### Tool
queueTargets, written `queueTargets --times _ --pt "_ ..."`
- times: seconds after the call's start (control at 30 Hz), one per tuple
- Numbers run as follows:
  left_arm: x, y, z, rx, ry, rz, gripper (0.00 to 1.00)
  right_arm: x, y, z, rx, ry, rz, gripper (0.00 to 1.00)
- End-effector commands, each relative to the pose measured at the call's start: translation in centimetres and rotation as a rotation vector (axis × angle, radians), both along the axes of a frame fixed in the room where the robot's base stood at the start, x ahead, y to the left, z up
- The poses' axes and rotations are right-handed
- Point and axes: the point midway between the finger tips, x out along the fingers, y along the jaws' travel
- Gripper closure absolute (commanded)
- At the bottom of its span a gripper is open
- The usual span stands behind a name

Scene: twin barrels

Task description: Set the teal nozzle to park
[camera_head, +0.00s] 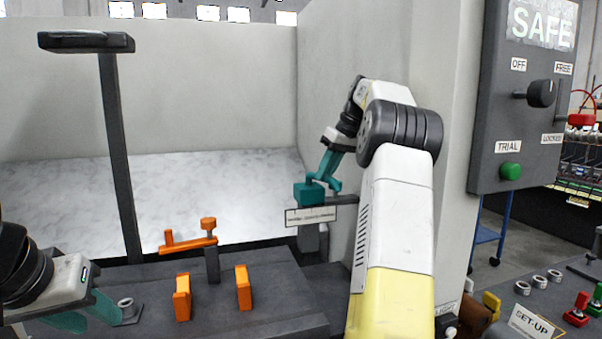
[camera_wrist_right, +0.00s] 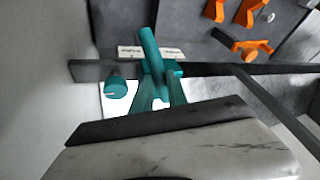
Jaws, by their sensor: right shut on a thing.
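The teal nozzle (camera_head: 308,193) sits at the right end of the bench on a dark bracket, by a white label plate whose text I cannot read. In the right wrist view its teal bar (camera_wrist_right: 149,44) runs up past the dark rail, with a round teal knob (camera_wrist_right: 115,87) to the left. My right gripper (camera_head: 325,179), also teal, reaches down onto it and is shut on the nozzle; its fingers (camera_wrist_right: 157,75) close around the bar in the wrist view. My left gripper (camera_head: 100,316) is open and empty at the lower left, beside a grey ring.
An orange nozzle (camera_head: 190,243) stands on a post mid-bench, behind two upright orange blocks (camera_head: 182,297) (camera_head: 243,287). A dark T-shaped post (camera_head: 118,150) rises at left. A pale wall is close to my right arm. A control panel (camera_head: 525,110) reading SAFE hangs at right.

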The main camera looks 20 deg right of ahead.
Motion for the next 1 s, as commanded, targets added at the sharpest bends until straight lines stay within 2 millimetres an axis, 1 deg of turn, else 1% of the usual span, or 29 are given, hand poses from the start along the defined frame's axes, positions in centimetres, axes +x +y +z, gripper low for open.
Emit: queueTargets --times 0.2,0.33,0.87,0.9,0.97,1.0 --pt "0.0 0.0 0.0 0.0 0.0 0.0 0.64 0.12 -0.16 0.07 -0.002 -0.003 0.105 1.0" --pt "0.0 0.0 0.0 0.0 0.0 0.0 0.64 0.12 -0.16 0.05 -0.002 -0.003 0.142 1.0" --pt "0.0 0.0 0.0 0.0 0.0 0.0 0.64 0.12 -0.14 0.07 -0.002 -0.002 0.169 1.0" --pt "0.0 0.0 0.0 0.0 0.0 0.0 0.64 0.12 -0.14 0.07 -0.002 -0.002 0.168 0.79" --pt "0.0 0.0 0.0 0.0 0.0 0.0 0.64 0.11 -0.15 0.07 -0.002 -0.002 0.168 0.68" --pt "0.0 0.0 0.0 0.0 0.0 0.0 0.64 0.12 -0.14 0.06 -0.002 -0.002 0.168 0.6"
